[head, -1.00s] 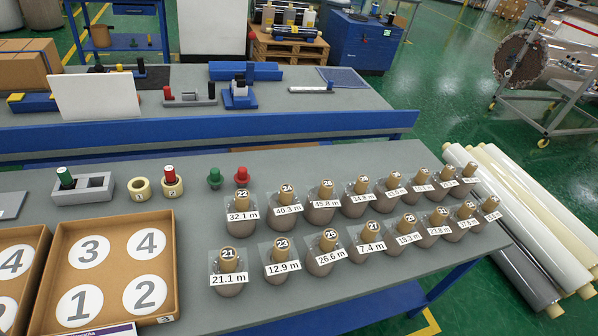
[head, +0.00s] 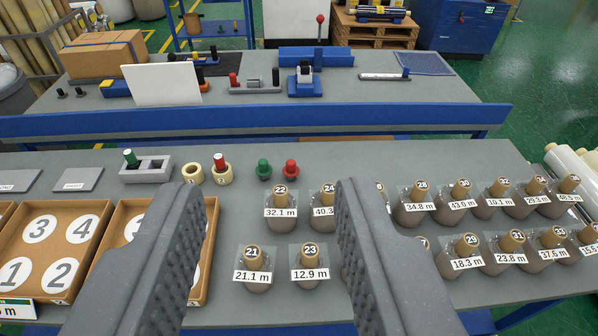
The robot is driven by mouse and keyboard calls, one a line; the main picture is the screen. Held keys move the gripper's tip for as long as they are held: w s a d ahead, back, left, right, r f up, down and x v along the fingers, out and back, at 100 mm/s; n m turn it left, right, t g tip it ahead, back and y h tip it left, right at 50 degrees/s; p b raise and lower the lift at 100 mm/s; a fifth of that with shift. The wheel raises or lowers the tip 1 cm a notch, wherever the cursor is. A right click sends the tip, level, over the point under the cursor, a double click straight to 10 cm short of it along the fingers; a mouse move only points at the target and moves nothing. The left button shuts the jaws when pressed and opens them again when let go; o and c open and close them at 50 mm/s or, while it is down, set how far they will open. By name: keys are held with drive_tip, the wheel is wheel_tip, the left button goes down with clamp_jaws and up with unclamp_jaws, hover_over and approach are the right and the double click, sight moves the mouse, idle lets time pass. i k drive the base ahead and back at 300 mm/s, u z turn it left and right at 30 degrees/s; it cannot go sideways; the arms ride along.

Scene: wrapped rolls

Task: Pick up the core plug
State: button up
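Several small plugs stand on the grey table. A loose green plug (head: 264,169) and a loose red plug (head: 291,168) stand side by side, upright. Another green plug (head: 130,158) sits in a grey two-hole block (head: 158,170). Another red plug (head: 220,161) sits in the cardboard ring marked 2 (head: 221,176). I cannot tell which one is the core plug. My gripper (head: 270,188) is open and empty, its two grey fingers wide apart in the foreground. In the picture, the loose plugs lie beyond the gap between the fingertips.
An empty ring marked 1 (head: 192,174) stands beside ring 2. Rows of wrapped rolls with length labels (head: 281,212) fill the front and right; my right finger hides some. Brown numbered trays (head: 92,203) lie left. A blue rail (head: 250,123) edges the workbench behind.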

sight(290, 170)
drive_tip(key=z, duration=0.1)
drive_tip(key=i, duration=1)
drive_tip(key=u, duration=0.1)
